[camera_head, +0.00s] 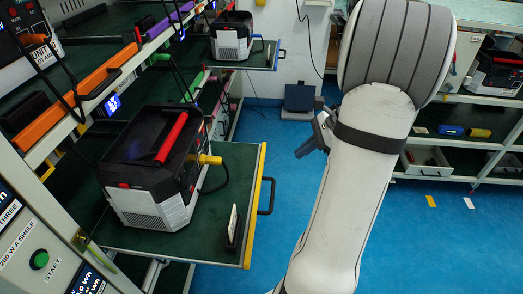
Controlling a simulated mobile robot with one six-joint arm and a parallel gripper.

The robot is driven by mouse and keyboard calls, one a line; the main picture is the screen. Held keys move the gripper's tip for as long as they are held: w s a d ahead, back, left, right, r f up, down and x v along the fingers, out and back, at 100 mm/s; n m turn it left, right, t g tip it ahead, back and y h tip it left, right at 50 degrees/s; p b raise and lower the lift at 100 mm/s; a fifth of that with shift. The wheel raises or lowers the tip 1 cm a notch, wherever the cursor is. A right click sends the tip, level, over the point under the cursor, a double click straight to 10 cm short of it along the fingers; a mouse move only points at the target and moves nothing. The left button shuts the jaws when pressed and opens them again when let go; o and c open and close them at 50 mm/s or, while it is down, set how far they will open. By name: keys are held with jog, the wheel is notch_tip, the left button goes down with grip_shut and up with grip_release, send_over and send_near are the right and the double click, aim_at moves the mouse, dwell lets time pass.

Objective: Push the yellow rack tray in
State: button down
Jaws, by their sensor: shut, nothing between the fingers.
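A rack tray with a yellow front edge (254,212) is pulled out of the rack at the left, with a dark green top. A dark handle (268,195) sticks out from its yellow edge. A black and grey unit with a red handle (155,165) stands on the tray, with a yellow plug and black cable at its right side. A small upright card holder (233,228) stands near the tray's front edge. My gripper (303,151) is shut and empty, in the open space to the right of the tray and apart from it. My arm partly hides its mount.
Orange, purple and green strips mark other shelves. A shelf with small bins (425,160) stands at the right. Blue floor (275,160) is clear between the racks.

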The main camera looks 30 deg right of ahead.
jog(key=w+a+f+m+t, duration=0.1)
jog(key=w+a+f+m, duration=0.1)
jog(key=w+a+f, duration=0.4)
jog(key=shift+f+p, duration=0.4)
jog(key=shift+f, duration=0.45)
jog(key=shift+s, duration=0.1)
